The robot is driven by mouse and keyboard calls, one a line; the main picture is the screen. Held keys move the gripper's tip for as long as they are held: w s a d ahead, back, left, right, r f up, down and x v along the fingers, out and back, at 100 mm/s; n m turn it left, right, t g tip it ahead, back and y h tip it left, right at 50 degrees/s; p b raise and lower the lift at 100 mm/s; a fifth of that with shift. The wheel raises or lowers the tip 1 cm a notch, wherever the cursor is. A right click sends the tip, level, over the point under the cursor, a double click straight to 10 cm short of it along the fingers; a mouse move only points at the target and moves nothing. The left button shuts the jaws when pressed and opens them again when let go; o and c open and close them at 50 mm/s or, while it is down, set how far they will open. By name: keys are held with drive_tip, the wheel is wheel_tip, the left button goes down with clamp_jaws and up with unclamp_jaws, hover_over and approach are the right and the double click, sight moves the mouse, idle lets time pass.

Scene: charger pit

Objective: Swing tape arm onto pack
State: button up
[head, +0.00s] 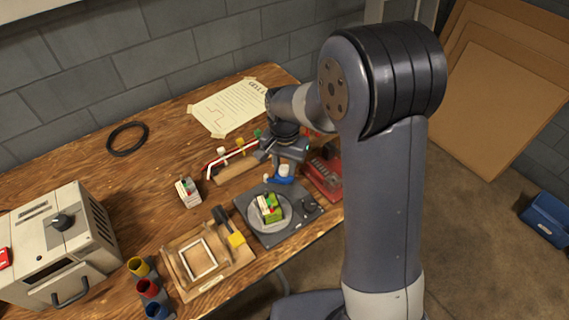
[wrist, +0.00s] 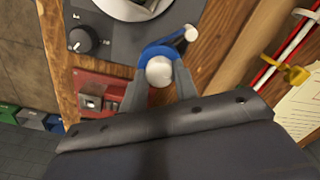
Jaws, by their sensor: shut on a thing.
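The blue tape arm (head: 284,174) stands at the back edge of a dark turntable base (head: 290,229). In the wrist view the tape arm (wrist: 180,48) shows as a bent blue piece with a white knob and a white roller end. My gripper (wrist: 159,78) is shut on the white knob, a finger on each side; my gripper (head: 287,158) partly hides it in the head view. The pack (head: 269,208), green with white and red parts, lies on the round grey plate (head: 284,222). The tape arm is beside the plate, apart from the pack.
A red switch box (head: 322,175) stands close right of my gripper. A wire rack (head: 235,165) is behind left, a small pack-like block (head: 188,192) to the left. A wooden jig (head: 180,275) and coloured cups (head: 149,288) are at the front.

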sight(284, 168)
drive_tip(key=shift+n, duration=0.3)
drive_tip(key=n, duration=1.1)
drive_tip(key=shift+n+p, duration=0.3)
idle(0.5)
drive_tip(key=o, duration=1)
drive_tip(key=shift+c, duration=0.2)
wheel_tip(284, 168, up, 11)
